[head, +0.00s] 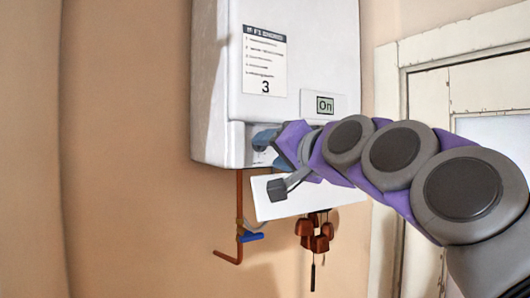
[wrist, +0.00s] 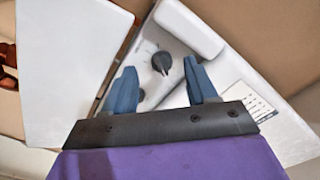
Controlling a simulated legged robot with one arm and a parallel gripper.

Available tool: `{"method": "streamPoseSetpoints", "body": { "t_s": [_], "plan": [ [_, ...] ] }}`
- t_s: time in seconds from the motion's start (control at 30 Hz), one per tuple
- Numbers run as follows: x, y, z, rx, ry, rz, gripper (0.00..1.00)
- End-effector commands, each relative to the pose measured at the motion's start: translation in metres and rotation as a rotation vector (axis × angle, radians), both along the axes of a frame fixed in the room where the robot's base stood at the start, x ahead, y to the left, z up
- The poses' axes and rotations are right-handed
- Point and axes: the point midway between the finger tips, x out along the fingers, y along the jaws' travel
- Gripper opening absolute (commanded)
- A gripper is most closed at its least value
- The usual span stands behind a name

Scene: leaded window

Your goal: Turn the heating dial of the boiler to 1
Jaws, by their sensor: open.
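The white boiler (head: 275,80) hangs on the wall, with a small screen (head: 325,105) reading "On" and a label (head: 264,60) with a large 3. Its lower flap (head: 300,200) is folded down; the flap also shows in the wrist view (wrist: 65,70). A dark round dial (wrist: 162,62) sits on the panel behind the flap in the wrist view. My gripper (wrist: 165,90) is open, its blue fingers either side of the dial in the picture, apparently short of it. The dial's setting cannot be read. In the head view, my gripper (head: 268,145) and arm hide the dial.
A copper pipe (head: 239,205) with a blue valve lever (head: 251,237) runs below the boiler. Brown hanging pieces (head: 314,235) are under the flap. A pale door frame (head: 440,85) stands at the right. The wall at left is clear.

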Motion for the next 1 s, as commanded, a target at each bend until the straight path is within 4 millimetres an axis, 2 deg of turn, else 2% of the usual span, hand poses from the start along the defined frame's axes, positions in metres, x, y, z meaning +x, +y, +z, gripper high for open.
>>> {"method": "streamPoseSetpoints", "body": {
  "t_s": [0.6, 0.8, 1.0],
  "plan": [
    [-0.089, -0.062, 0.000, 0.001, -0.001, -0.001, 0.57],
    [-0.106, -0.073, 0.000, 0.001, -0.001, -0.001, 0.57],
    [-0.109, -0.075, -0.001, 0.000, -0.001, -0.001, 0.57]
  ]
}}
